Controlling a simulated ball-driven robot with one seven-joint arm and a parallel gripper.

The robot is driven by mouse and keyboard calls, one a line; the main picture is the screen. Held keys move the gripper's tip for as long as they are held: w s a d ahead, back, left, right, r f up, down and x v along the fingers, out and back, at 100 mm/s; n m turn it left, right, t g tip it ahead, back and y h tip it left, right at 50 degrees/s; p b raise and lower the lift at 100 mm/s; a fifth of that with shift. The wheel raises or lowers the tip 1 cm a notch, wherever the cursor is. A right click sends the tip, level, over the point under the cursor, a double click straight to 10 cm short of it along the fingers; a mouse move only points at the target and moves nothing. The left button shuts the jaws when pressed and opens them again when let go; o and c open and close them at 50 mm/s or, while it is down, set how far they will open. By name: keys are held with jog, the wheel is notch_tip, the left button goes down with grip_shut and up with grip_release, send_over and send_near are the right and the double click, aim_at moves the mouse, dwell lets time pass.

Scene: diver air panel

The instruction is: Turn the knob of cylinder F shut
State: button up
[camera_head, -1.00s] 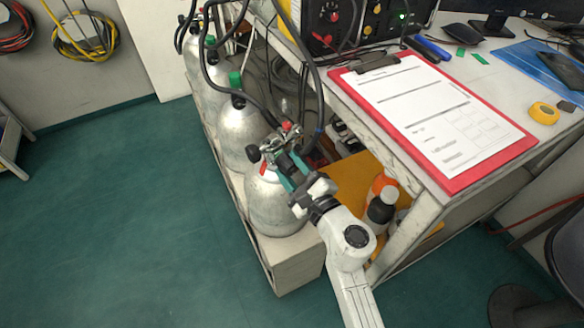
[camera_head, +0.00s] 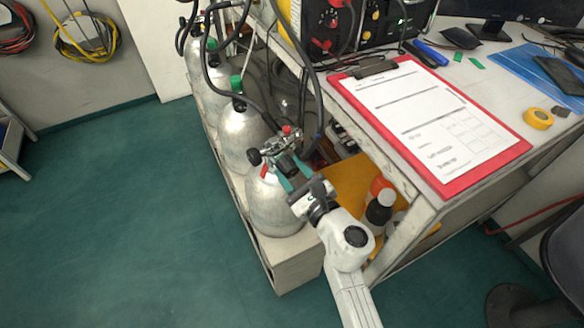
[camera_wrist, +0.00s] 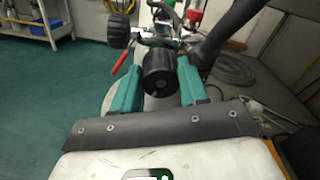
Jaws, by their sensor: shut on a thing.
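The nearest silver cylinder (camera_head: 275,208) stands at the front of the row, with a valve block (camera_head: 283,145) on top. I see no readable letter on it, so I cannot confirm it is F. A black knob (camera_head: 287,165) sticks out of the valve towards my gripper (camera_head: 289,172). In the wrist view, the knob (camera_wrist: 160,70) sits between the two teal fingers of my gripper (camera_wrist: 160,86), which is shut on it. A second black knob (camera_wrist: 117,31) and a red lever (camera_wrist: 121,59) lie to its left. The knob's turn angle cannot be read.
Several more cylinders (camera_head: 241,135) stand behind in a pale rack (camera_head: 288,265). Black hoses (camera_head: 318,105) run close to the valve. A bench with a red clipboard (camera_head: 470,185) and bottles (camera_head: 380,212) below are on the right. The green floor at left is clear.

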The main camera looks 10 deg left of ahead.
jog(key=m+p, duration=0.3)
jog(key=m, duration=0.3)
jog(key=shift+r, duration=0.1)
jog(key=m+p, duration=0.3)
jog(key=m, duration=0.3)
jog(key=shift+g, duration=0.4)
jog(key=m+p, duration=0.2)
jog(key=m, duration=0.3)
jog(key=shift+m+y, duration=0.3)
jog(key=m+p, duration=0.1)
jog(key=m, duration=0.2)
jog(key=m+p, duration=0.1)
jog(key=m, duration=0.2)
jog(key=shift+d+g+y+p, duration=0.1)
jog(key=shift+g+y+p, duration=0.2)
jog(key=shift+p, duration=0.05)
jog(key=m+p, duration=0.1)
jog(key=m, duration=0.8)
jog(key=m+p, duration=0.1)
jog(key=m, duration=0.2)
jog(key=shift+f+m, duration=0.2)
jog(key=shift+m, duration=0.1)
jog(key=m+t+p, duration=0.1)
jog(key=m, duration=0.5)
jog(key=shift+m, duration=0.3)
jog(key=m, duration=0.5)
jog(key=shift+f+m, duration=0.1)
jog(key=shift+m, duration=0.3)
